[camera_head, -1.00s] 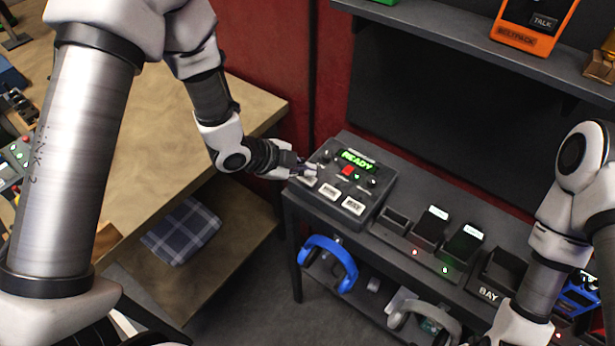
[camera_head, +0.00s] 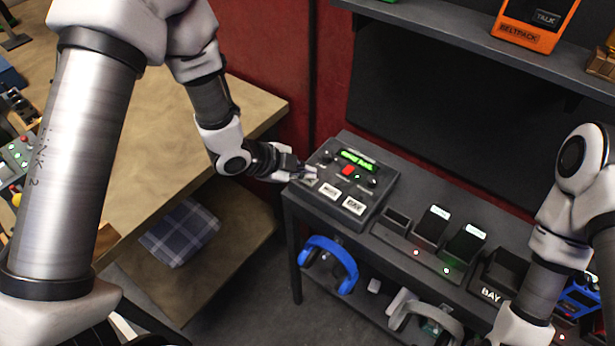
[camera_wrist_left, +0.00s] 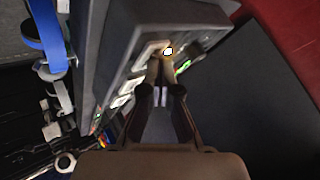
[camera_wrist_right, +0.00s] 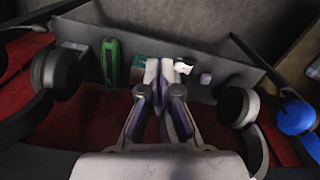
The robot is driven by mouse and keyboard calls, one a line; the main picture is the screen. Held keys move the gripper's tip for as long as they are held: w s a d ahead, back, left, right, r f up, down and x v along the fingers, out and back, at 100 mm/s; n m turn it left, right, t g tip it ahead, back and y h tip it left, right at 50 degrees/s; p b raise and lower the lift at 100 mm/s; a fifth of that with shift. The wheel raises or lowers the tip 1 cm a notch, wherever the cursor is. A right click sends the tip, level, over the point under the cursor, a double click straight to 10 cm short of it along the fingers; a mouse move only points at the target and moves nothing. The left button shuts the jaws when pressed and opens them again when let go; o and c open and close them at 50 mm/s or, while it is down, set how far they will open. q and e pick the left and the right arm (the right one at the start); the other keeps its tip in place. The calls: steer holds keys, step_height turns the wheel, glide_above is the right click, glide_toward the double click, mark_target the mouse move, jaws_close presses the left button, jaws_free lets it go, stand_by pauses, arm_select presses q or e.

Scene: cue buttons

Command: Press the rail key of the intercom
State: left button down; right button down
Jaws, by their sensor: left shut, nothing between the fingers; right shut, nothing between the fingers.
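The intercom (camera_head: 372,200) is a dark grey box on the near-left end of the dark bench. It has a row of white keys along its front, a red button (camera_head: 348,170), small knobs and a green lit display (camera_head: 358,161). Its display text is too blurred to read. My left gripper (camera_head: 312,174) is shut and empty, its fingertips at the leftmost key. In the left wrist view the fingertips (camera_wrist_left: 162,62) meet the panel beside a bright glowing spot (camera_wrist_left: 168,50); they hide part of that key, so I cannot read its label. My right gripper (camera_wrist_right: 168,70) is shut and empty.
Charging slots with dark handsets (camera_head: 432,225) stand right of the intercom. A shelf with an orange beltpack (camera_head: 535,22) is above. A wooden table (camera_head: 150,130) is at the left.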

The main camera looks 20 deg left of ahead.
mark_target(305, 180)
stand_by(0.4)
arm_select(q)
steer(key=shift+r+p, duration=0.65)
steer(key=shift+r, duration=0.05)
step_height(305, 180, up, 5)
steer(key=p, duration=0.4)
stand_by(0.7)
